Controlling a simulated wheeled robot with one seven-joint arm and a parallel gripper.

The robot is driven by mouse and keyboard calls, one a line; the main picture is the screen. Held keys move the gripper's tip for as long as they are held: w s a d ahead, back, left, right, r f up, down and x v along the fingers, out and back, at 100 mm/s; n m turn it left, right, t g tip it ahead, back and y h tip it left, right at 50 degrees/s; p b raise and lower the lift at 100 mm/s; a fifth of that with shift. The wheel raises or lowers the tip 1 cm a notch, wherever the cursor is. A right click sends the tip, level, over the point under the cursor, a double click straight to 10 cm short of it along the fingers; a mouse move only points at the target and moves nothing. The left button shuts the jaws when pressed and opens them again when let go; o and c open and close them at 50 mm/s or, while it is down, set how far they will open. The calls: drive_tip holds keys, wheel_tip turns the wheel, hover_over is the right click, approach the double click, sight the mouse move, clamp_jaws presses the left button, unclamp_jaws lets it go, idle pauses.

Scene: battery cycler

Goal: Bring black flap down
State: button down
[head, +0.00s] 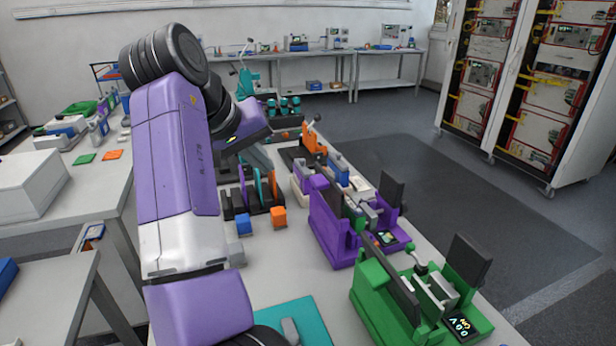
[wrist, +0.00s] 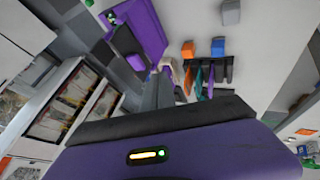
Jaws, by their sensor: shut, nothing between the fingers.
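A green device (head: 374,300) at the front right has an upright black flap (head: 468,262) at its right end and a long black plate (head: 402,290) along its left. A purple device (head: 328,225) behind it has a similar raised black flap (head: 392,188). The purple device also shows in the wrist view (wrist: 150,30). My gripper (wrist: 164,82) is shut and empty, over the bench beside the purple device and apart from both flaps. In the head view, my arm hides part of the bench's left side.
An orange cube (head: 279,217) and a blue cube (head: 243,224) lie left of the purple device. Behind them stands a black rack (head: 240,198) with coloured plates. A teal mat (head: 300,318) lies at the front. Tall cabinets (head: 510,80) stand across open floor.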

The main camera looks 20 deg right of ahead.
drive_tip(key=shift+d, duration=0.1)
idle(0.3)
drive_tip(key=w+d+f+p, duration=0.1)
drive_tip(key=w+d+f, duration=0.3)
drive_tip(key=d+f, duration=0.3)
drive_tip(key=shift+d+f+p, duration=0.35)
drive_tip(key=shift+d+p, duration=0.05)
drive_tip(key=shift+d, duration=0.5)
drive_tip(key=shift+r, duration=0.1)
drive_tip(key=shift+d+r+m+y+p, duration=0.25)
drive_tip(key=shift+d+m+y+p, duration=0.1)
drive_tip(key=shift+y+p, duration=0.55)
